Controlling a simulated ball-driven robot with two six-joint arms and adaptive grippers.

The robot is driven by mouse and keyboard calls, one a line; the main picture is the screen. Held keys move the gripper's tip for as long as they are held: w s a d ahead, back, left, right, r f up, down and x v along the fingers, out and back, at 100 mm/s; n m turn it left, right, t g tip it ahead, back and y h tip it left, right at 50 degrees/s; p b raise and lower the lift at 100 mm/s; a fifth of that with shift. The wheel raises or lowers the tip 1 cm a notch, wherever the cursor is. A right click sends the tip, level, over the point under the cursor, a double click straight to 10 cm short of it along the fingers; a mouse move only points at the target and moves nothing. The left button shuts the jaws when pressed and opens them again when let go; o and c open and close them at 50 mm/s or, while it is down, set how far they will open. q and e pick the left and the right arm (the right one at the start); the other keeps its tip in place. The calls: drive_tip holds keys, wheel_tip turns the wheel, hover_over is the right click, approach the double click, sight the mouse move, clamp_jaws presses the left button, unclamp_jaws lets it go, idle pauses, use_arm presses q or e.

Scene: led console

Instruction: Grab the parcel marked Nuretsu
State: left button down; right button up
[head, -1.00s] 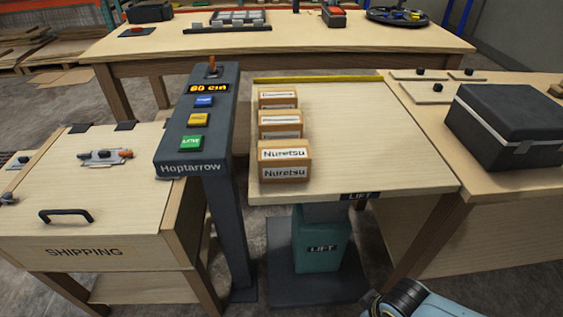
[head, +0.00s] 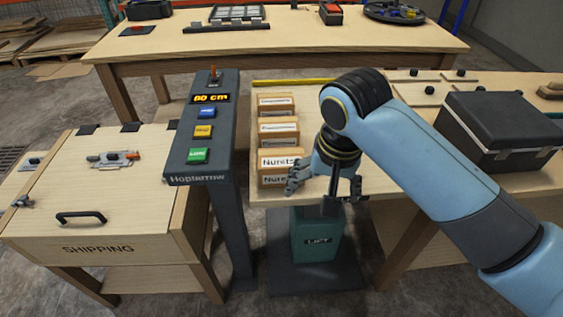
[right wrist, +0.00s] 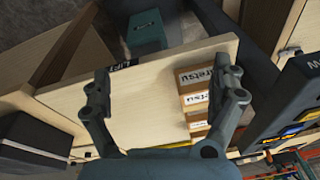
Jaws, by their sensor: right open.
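The parcel marked Nuretsu (head: 278,162) is a brown box with white labels, nearest in a row of three on the pale lift table (head: 385,188). Its label's right end is covered by a finger in the head view. In the right wrist view the parcel (right wrist: 193,87) is partly hidden by the right-hand finger. My right gripper (head: 328,188) is open and empty at the parcel's right, over the front of the table. It also shows in the right wrist view (right wrist: 165,85), fingers wide apart. I cannot tell whether a finger touches the parcel. My left gripper is out of view.
Two similar parcels (head: 277,101) (head: 279,130) stand behind, labels too small to read. The shipping box (head: 60,215) is further left. A black case (head: 500,125) sits at right.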

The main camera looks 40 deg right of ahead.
sight(281, 157)
drive_tip(key=w+r+m, duration=0.1)
drive_tip(key=w+m, duration=0.3)
drive_tip(key=w, duration=0.1)
drive_tip(key=w+d+r+m+g, duration=0.1)
drive_tip(key=w+m, duration=0.4)
drive_tip(key=w+d+r+m, duration=0.1)
drive_tip(key=w+r+m, duration=0.1)
drive_tip(key=w+m, duration=0.3)
drive_tip(key=shift+g+y, duration=0.3)
drive_tip(key=shift+g, duration=0.1)
drive_tip(key=shift+w+r+m, duration=0.1)
drive_tip(key=shift+w+m, duration=0.05)
drive_tip(key=shift+m, duration=0.35)
wheel_tip(281, 157, down, 5)
drive_tip(key=shift+f, duration=0.15)
drive_tip(key=f, duration=0.5)
drive_tip(key=shift+a+f, duration=0.1)
drive_tip(key=shift+a, duration=0.1)
drive_tip(key=c, duration=1.6)
